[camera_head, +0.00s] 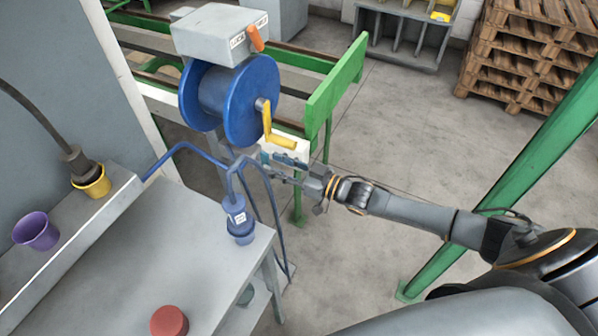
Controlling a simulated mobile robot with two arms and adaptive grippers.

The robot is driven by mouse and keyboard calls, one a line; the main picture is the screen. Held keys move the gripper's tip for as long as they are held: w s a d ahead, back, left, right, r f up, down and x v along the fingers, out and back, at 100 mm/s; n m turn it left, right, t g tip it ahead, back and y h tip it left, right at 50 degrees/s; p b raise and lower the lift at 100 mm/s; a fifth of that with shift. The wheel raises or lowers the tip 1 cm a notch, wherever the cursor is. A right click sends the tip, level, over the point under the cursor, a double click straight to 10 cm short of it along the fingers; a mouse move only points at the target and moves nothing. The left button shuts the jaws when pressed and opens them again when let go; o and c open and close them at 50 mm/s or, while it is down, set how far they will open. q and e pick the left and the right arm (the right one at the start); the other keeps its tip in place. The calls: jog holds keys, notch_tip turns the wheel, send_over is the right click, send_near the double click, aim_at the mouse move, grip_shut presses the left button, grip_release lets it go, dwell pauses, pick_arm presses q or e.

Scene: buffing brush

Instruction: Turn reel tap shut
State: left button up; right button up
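A blue hose reel (228,100) with a yellow crank (270,125) stands at the upper middle. Below the crank is a cream block (288,152) with a small blue part on its front, which looks like the reel tap. My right gripper (270,168) reaches in from the right, with its fingers close against the lower front of this block. The fingers and the blue part overlap at small size, so I cannot tell whether they touch or how far the fingers are apart. My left gripper is not in view.
A grey box (220,35) with an orange lever (255,38) sits above the reel. A grey bench (150,240) holds a blue hose nozzle (238,218) and a red round piece (169,321). Yellow (95,184) and purple (38,232) cups are left. A green post (520,175) stands right.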

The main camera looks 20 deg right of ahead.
jog(key=v, duration=1)
